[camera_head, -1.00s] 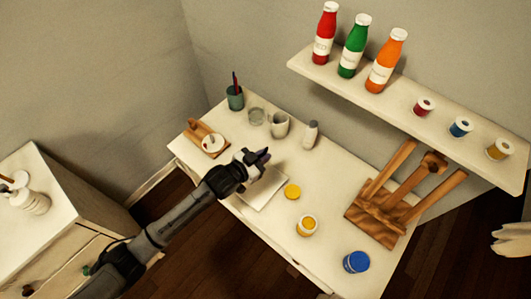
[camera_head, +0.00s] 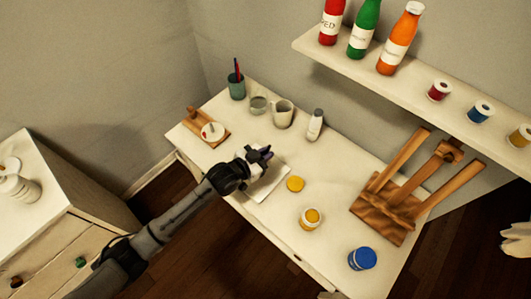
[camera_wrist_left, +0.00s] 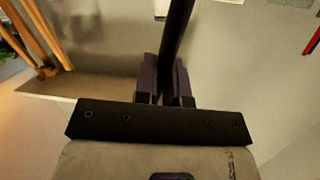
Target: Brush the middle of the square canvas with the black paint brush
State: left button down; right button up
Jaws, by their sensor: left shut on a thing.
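The square canvas (camera_head: 270,188) is a flat white sheet lying on the white table, partly hidden behind my left gripper and wrist. My left gripper (camera_head: 262,155) is over the far edge of the canvas in the head view. In the left wrist view, its dark fingers (camera_wrist_left: 165,83) are shut on a long black shaft, the black paint brush (camera_wrist_left: 177,30). The brush's tip is not visible, so I cannot tell whether it touches the canvas. My right gripper is not in view.
A yellow lid (camera_head: 295,184), an open yellow paint jar (camera_head: 311,218) and a blue jar (camera_head: 362,259) stand to the right of the canvas. Cups and a white bottle (camera_head: 315,125) are behind. A wooden easel (camera_head: 385,210) stands at the right, under a shelf (camera_head: 400,95) with bottles.

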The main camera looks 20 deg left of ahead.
pick_arm(q)
jog(key=shift+f, duration=0.15)
dwell(0.6)
jog(key=shift+f+b, duration=0.35)
jog(key=shift+f, duration=0.2)
